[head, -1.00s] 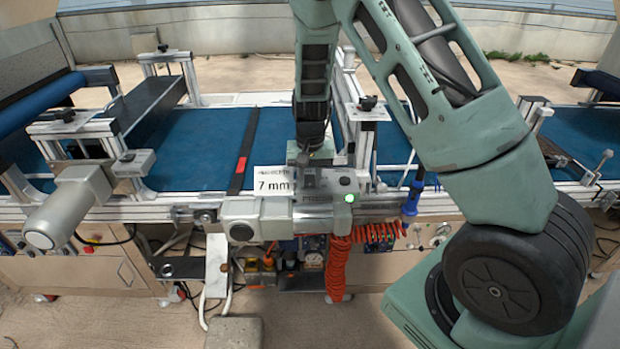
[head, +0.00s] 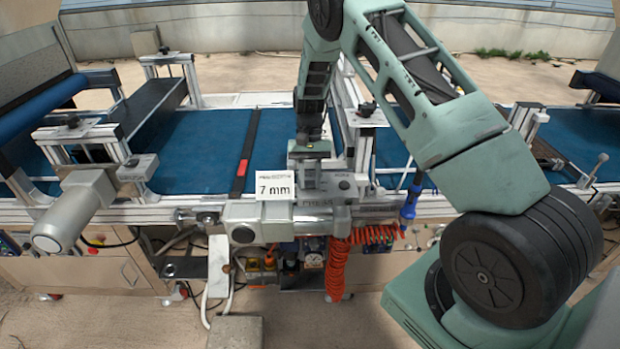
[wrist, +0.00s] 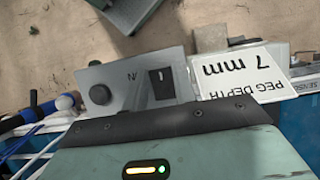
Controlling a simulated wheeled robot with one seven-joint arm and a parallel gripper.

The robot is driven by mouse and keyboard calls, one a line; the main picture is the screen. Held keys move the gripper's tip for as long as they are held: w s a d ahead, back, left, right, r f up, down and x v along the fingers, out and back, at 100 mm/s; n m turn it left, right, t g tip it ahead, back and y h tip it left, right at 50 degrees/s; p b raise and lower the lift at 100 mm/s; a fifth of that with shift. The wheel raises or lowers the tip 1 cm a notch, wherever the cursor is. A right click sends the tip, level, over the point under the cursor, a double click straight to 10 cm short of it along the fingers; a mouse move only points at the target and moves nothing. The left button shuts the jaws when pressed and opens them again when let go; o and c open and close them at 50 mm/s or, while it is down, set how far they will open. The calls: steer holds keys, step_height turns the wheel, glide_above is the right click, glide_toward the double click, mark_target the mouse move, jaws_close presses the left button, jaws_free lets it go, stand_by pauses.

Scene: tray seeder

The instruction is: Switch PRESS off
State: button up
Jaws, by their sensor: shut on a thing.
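The PRESS control box (head: 345,178) sits on the front rail of the line in the head view, with a PRESS label beneath it. In the wrist view the box (wrist: 125,78) appears upside down, with a black rocker switch (wrist: 161,84) beside a round black knob (wrist: 100,95). My gripper (head: 309,172) points down at the rocker's side of the box. Its dark front edge shows in the wrist view. It is shut, but its fingertips and what lies between them are hidden. The indicator lamp (head: 347,199) right of the label is dark.
A white "PEG DEPTH 7 mm" sign (head: 276,185) stands close left of my gripper. A grey motor cylinder (head: 285,222) lies below the box. A coiled orange hose (head: 337,265) hangs under it. The blue belt (head: 195,150) lies behind.

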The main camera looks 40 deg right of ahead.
steer(key=o, duration=1)
steer(key=b+v, duration=0.3)
steer(key=v, duration=1.4)
steer(key=shift+r+b, duration=0.2)
steer(key=shift+b, duration=0.1)
steer(key=s+a+r+n+t, duration=0.1)
steer(key=s+a+n, duration=0.1)
steer(key=s+a, duration=0.45)
steer(key=s+a+r+n+h, duration=0.1)
steer(key=s+a+n, duration=0.2)
steer(key=a, duration=0.7)
steer(key=s+a+r+n+t, duration=0.15)
steer(key=s+a, duration=0.25)
steer(key=a, duration=0.4)
steer(key=s+a+f+n, duration=0.1)
steer(key=s+a+n, duration=0.1)
steer(key=s, duration=0.5)
steer(key=s+a+f+n+t, duration=0.1)
steer(key=s+n, duration=0.2)
steer(key=s, duration=0.5)
steer(key=s+a+f+n+h, duration=0.1)
steer(key=s+a+n, duration=0.1)
steer(key=s, duration=0.5)
steer(key=shift+s+a+f+n+t, duration=0.3)
steer(key=shift+s+f+n+t, duration=0.05)
steer(key=shift+n, duration=0.2)
